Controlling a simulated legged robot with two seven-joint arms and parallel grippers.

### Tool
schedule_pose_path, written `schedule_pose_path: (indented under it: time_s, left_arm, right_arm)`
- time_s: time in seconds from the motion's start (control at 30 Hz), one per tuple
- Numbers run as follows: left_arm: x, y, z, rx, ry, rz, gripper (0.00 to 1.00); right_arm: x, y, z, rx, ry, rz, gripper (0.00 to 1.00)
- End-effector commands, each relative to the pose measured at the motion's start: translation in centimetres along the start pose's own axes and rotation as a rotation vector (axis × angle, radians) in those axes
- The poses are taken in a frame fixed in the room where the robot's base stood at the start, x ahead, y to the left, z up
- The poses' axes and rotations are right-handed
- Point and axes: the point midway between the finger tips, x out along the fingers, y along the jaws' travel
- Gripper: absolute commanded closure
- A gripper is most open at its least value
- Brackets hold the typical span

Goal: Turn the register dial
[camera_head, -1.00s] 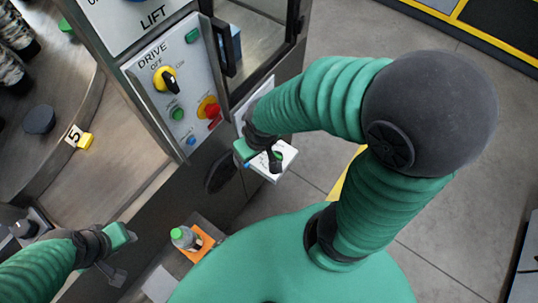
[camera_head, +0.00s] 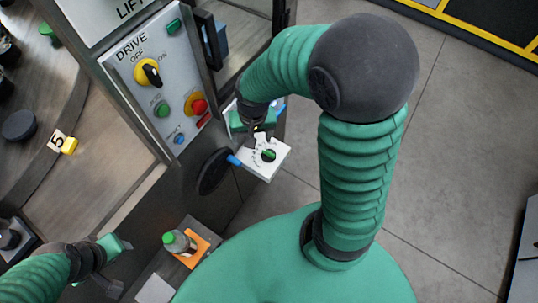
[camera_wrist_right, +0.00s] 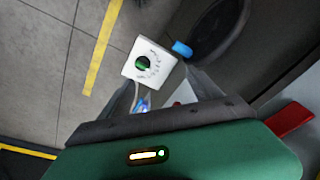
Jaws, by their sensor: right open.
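The register dial is a small round green knob (camera_head: 268,156) on a white box with scale marks on its face. In the right wrist view the dial (camera_wrist_right: 143,64) sits just beyond the fingertips. My right gripper (camera_head: 258,134) is open and empty beside the white box, on the machine side of the knob; in the wrist view its dark fingers (camera_wrist_right: 166,85) are apart, with the knob ahead of them. I cannot tell whether they touch the box. My left gripper (camera_head: 122,246) is at the lower left, away from the dial; its jaws are too unclear to judge.
A black handwheel (camera_head: 212,172) with a blue handle (camera_head: 234,160) stands close left of the box. The DRIVE panel (camera_head: 160,80) rises above it. A green-capped bottle (camera_head: 177,242) stands on an orange pad below. Floor to the right is clear.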

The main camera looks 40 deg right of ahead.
Motion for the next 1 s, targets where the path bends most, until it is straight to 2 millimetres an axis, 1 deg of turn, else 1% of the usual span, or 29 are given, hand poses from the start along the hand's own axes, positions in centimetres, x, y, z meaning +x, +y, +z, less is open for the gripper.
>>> schedule_pose_path:
  time_s: [0.03, 0.1, 0.2, 0.3, 0.37, 0.47, 0.8, 0.9, 1.0]
  left_arm:
    - [2.9, 0.0, 0.7, 0.0, -0.001, 0.0, 0.64]
    - [4.2, 0.0, 1.0, 0.0, -0.001, 0.0, 0.64]
    - [5.1, 0.0, 1.2, 0.0, -0.001, 0.0, 0.64]
    - [5.2, 0.0, 1.2, 0.0, -0.001, 0.0, 0.64]
    - [5.2, 0.0, 1.2, 0.0, 0.0, 0.0, 0.64]
    - [5.3, 0.0, 1.2, 0.0, 0.0, 0.0, 0.64]
    - [6.5, 0.0, 1.6, 0.0, 0.0, 0.0, 0.64]
    - [6.8, 0.0, 1.6, 0.0, 0.0, 0.0, 0.64]
    - [7.0, 0.0, 1.7, 0.0, 0.0, 0.0, 0.64]
  right_arm:
    - [3.9, 1.7, -1.7, 0.183, -0.031, 0.023, 0.27]
    - [6.2, 3.7, -3.8, 0.426, -0.065, 0.052, 0.27]
    - [8.1, 5.8, -5.6, 0.661, -0.095, 0.083, 0.27]
    - [8.7, 6.7, -6.2, 0.763, -0.104, 0.096, 0.27]
    - [9.1, 6.8, -6.2, 0.774, -0.107, 0.099, 0.27]
    - [10.6, 6.8, -5.8, 0.772, -0.107, 0.099, 0.27]
    - [19.5, 7.2, -4.7, 0.768, -0.11, 0.1, 0.27]
    - [21.8, 7.3, -4.4, 0.768, -0.108, 0.099, 0.27]
    - [23.5, 7.4, -4.2, 0.767, -0.106, 0.098, 0.27]
